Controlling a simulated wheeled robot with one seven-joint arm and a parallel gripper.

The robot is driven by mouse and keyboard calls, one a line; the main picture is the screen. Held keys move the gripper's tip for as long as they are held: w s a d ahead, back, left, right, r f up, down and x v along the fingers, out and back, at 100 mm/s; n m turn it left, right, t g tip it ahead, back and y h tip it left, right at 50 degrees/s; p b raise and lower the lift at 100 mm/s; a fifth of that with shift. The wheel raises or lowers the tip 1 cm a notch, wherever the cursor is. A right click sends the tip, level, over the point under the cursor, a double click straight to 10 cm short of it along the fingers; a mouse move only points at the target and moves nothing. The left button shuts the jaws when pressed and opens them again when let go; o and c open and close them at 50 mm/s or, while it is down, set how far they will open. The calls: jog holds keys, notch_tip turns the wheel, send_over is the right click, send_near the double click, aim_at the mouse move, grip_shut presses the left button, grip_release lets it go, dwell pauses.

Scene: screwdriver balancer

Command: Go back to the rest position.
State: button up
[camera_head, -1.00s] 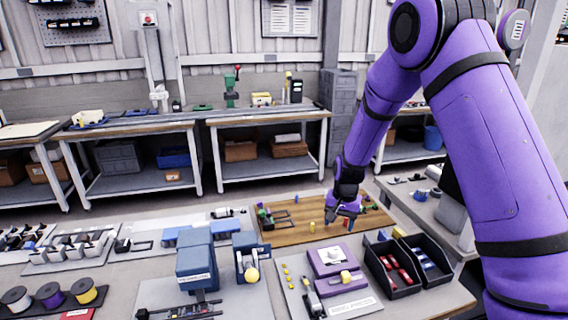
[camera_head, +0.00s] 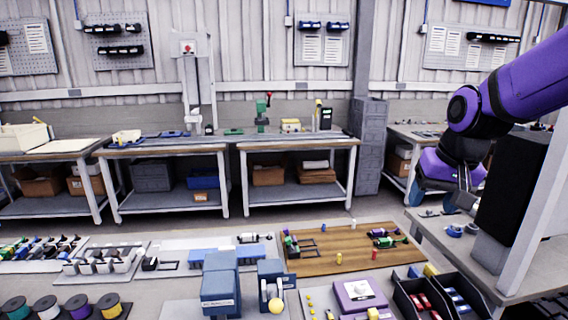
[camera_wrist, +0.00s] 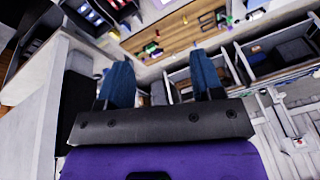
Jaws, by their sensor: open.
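My gripper (camera_head: 432,192) is at the right of the head view, raised beside a dark box-shaped unit and away from the wooden board. In the wrist view my gripper (camera_wrist: 162,84) shows two blue fingers spread wide apart with nothing between them. The purple arm is folded at the upper right of the head view. The wooden board (camera_head: 345,262) lies on the front bench with small coloured parts and tool-like pieces on it, and it also shows in the wrist view (camera_wrist: 180,38).
A dark unit (camera_head: 508,185) stands close right of my gripper. Black bins (camera_head: 425,298) with red and blue parts, a purple fixture (camera_head: 358,292) and a blue-grey machine (camera_head: 220,285) fill the front bench. Workbenches (camera_head: 297,147) stand behind, with open floor between.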

jog(key=s+d+r+n+t, duration=0.1)
jog(key=s+r, duration=0.1)
jog(key=s, duration=0.7)
jog(key=s+d+r+n+t+h, duration=0.1)
jog(key=s+r, duration=0.2)
jog(key=s, duration=0.6)
jog(key=shift+d, duration=0.15)
